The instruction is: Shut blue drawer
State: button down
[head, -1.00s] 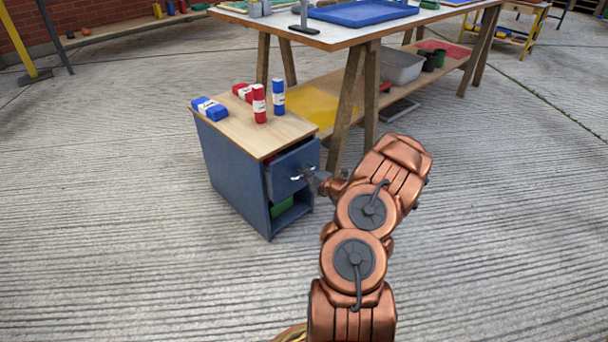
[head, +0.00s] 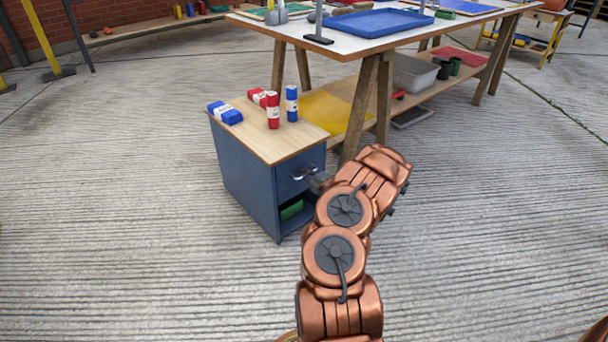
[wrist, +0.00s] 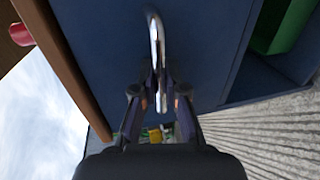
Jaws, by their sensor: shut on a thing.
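The blue drawer (head: 290,181) is in the upper part of a blue cabinet (head: 243,180) with a wooden top. In the head view its front looks flush with the cabinet. In the wrist view the drawer front (wrist: 100,45) fills the upper middle, with its metal handle (wrist: 156,38) standing out from it. My gripper (wrist: 160,96) is shut on the handle, one finger on each side. In the head view my gripper (head: 318,182) is small and partly hidden by my arm, at the drawer's handle (head: 304,173).
Red and blue cylinders (head: 273,112) and a blue pack (head: 225,113) are on the cabinet top. A green item (head: 291,209) is in the open shelf below the drawer. A trestle table (head: 350,40) stands close behind. The concrete floor in front is clear.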

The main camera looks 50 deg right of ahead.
jog(key=shift+w+r, duration=0.1)
jog(key=shift+w, duration=0.05)
jog(key=c, duration=1.2)
grip_release()
jog(key=v, duration=1.2)
